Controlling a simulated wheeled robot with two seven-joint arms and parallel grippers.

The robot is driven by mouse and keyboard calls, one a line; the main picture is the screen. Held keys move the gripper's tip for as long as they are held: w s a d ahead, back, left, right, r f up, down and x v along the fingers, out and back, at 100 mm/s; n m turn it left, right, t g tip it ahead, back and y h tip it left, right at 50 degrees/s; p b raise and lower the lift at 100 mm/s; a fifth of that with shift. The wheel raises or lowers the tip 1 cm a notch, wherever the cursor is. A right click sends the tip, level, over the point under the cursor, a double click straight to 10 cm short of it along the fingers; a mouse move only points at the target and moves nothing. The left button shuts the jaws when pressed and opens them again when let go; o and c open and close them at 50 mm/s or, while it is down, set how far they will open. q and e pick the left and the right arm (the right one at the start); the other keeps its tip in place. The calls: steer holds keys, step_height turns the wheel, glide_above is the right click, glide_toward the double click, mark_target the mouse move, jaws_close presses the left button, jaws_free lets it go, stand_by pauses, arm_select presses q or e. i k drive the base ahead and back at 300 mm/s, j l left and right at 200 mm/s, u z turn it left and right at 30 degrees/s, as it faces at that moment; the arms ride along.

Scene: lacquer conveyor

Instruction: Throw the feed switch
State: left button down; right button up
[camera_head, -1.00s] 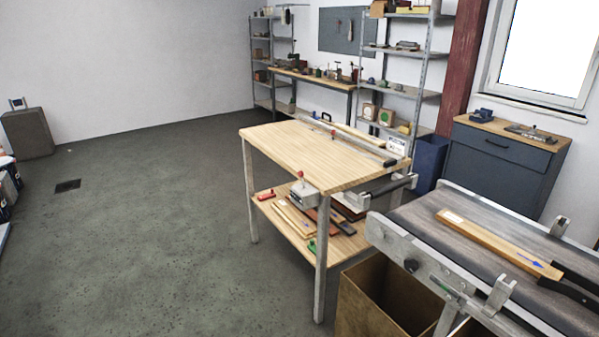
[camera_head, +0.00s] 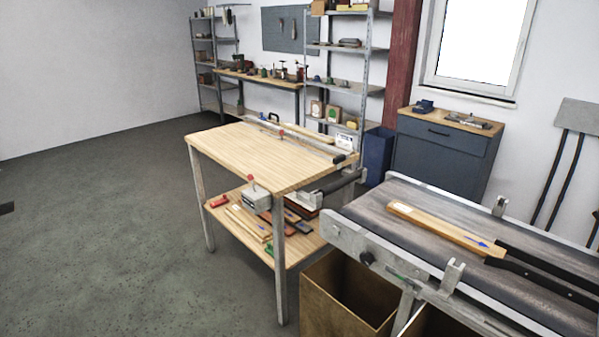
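A grey box with a red-knobbed lever, which looks like the feed switch (camera_head: 257,199), is at the front of the wooden-topped table (camera_head: 240,160), below its top and beside the front leg. Its short lever with the red knob (camera_head: 250,178) stands roughly upright. Any marking on the box is too small to read.
The conveyor (camera_head: 375,215) stands at the right, carrying a wooden strip (camera_head: 430,222) with a blue arrow. An open brown bin (camera_head: 335,305) stands below its near end. The lower shelf holds wood pieces. The floor (camera_head: 120,240) left of the table is clear.

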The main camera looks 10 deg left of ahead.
mark_target(250, 177)
steer(key=i+j+z, duration=0.25)
steer(key=j, duration=0.15)
steer(key=i+j+z, duration=0.1)
steer(key=j+z, duration=0.2)
steer(key=i+j+z, duration=0.1)
steer(key=j+z, duration=0.15)
steer(key=j, duration=0.35)
steer(key=j+z, duration=0.3)
steer(key=j, duration=0.15)
steer(key=i+j, duration=0.1)
steer(key=j, duration=0.8)
steer(key=i+j+z, duration=0.1)
steer(key=j, duration=1.7)
steer(key=i+z, duration=0.05)
steer(key=i, duration=0.05)
